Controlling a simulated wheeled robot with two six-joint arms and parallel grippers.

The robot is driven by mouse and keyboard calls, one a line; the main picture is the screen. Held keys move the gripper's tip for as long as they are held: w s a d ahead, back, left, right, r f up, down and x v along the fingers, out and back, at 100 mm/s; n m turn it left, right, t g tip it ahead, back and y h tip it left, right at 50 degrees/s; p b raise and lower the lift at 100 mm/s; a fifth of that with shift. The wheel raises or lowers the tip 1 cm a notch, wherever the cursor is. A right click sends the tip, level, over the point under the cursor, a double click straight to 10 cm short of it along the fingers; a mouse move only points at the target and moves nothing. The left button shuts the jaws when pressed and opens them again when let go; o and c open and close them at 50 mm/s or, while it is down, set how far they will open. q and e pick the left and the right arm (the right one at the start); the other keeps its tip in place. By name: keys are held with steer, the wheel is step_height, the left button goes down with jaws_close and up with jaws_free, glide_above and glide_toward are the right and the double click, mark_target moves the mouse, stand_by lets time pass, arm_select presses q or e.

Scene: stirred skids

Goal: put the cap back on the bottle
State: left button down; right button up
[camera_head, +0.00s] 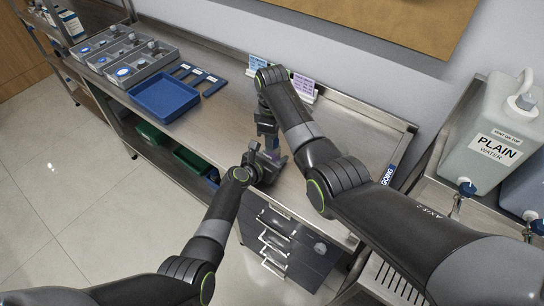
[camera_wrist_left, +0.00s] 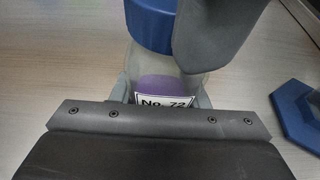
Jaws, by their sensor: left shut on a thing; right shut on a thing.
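The bottle (camera_wrist_left: 158,66) shows in the left wrist view, translucent with purple contents and a label reading "No. 72". My left gripper (camera_head: 268,160) is shut on it at the worktop; in the head view the arms mostly hide it. The blue cap (camera_wrist_left: 148,28) is at the top of the bottle in the left wrist view. My right gripper (camera_head: 266,128) is above the left one, and its grey finger (camera_wrist_left: 215,35) is beside the cap, shut on it. Whether the cap is seated on the neck I cannot tell.
A blue hexagonal piece (camera_wrist_left: 292,122) is right of the bottle in the left wrist view. A blue tray (camera_head: 164,98), grey trays with bottles (camera_head: 128,68) and blue plates (camera_head: 198,79) are on the worktop's left. Cards (camera_head: 304,84) stand at the wall. A water container (camera_head: 502,125) is right.

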steer(key=m, duration=0.9)
steer(key=shift+m, duration=0.3)
steer(key=m, duration=0.4)
steer(key=shift+m, duration=0.4)
steer(key=m, duration=0.4)
steer(key=shift+m, duration=0.3)
steer(key=o, duration=1.2)
steer(key=shift+c, duration=0.2)
step_height(320, 180, up, 12)
